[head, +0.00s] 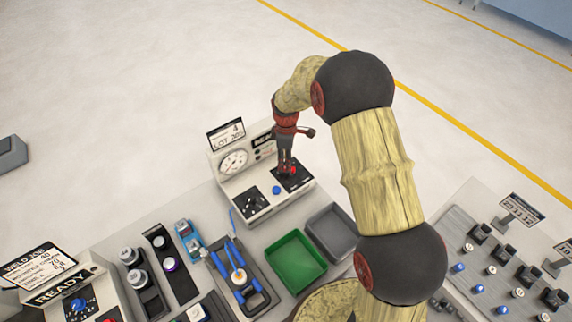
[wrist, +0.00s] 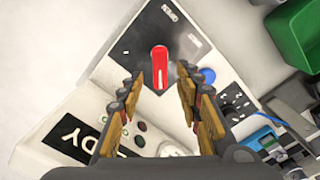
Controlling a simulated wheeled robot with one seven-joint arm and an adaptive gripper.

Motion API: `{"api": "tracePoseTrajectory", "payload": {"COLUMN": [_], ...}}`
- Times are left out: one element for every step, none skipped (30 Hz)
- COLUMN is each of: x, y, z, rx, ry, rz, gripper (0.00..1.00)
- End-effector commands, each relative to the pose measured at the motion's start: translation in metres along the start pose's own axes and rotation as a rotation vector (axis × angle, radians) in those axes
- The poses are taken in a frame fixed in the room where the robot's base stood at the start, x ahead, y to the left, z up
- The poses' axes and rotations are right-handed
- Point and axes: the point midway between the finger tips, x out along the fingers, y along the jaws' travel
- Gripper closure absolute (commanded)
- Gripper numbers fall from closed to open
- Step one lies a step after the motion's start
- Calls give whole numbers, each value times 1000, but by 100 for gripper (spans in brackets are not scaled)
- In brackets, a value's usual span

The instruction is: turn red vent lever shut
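The red vent lever (wrist: 160,68) sits on a dark panel plate (wrist: 181,43) of the white gauge box, and shows in the wrist view between and just beyond my fingertips. Its red part (head: 293,171) also shows in the head view beside my fingers. My gripper (wrist: 158,78) is open, with a finger on each side of the lever's near end. I cannot tell if either finger touches it. In the head view my gripper (head: 286,172) points down at the box's right side and hides part of the lever. The plate has lettering I can only partly read.
The gauge box (head: 228,188) also carries a dial (head: 233,162), a blue button (head: 276,190) and a black knob panel (head: 252,201). A green tray (head: 296,262) and a grey tray (head: 333,232) stand in front. A blue-handled tool (head: 237,275) lies nearby.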

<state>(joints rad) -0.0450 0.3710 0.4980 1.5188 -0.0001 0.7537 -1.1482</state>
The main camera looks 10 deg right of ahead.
Motion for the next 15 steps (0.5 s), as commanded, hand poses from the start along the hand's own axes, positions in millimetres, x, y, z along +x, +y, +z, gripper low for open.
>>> {"api": "tracePoseTrajectory", "payload": {"x": [-12, -19, -27, -34, -40, -47, -53, -58, -65, -69, -74, -78, -81, -83, -86], "y": [1, 1, 1, 1, 1, 1, 1, 1, 1, 1, 1, 1, 1, 1, 1], "z": [0, -1, 0, 0, 0, 0, 0, 0, 0, 0, 0, 0, 0, 0, 0], "rx": [0, 0, 0, 0, 0, 0, 0, 0, 0, 0, 0, 0, 0, 0, 0], "ry": [2, 2, 2, 2, 2, 1, 1, 1, 1, 1, 1, 1, 0, 0, 0], "rz": [4, 4, 4, 4, 4, 3, 3, 3, 2, 3, 3, 2, 1, 1, 1], "gripper": [65, 65, 65, 65, 65, 65, 65, 65, 65, 65, 65, 65, 65, 65, 65]}}
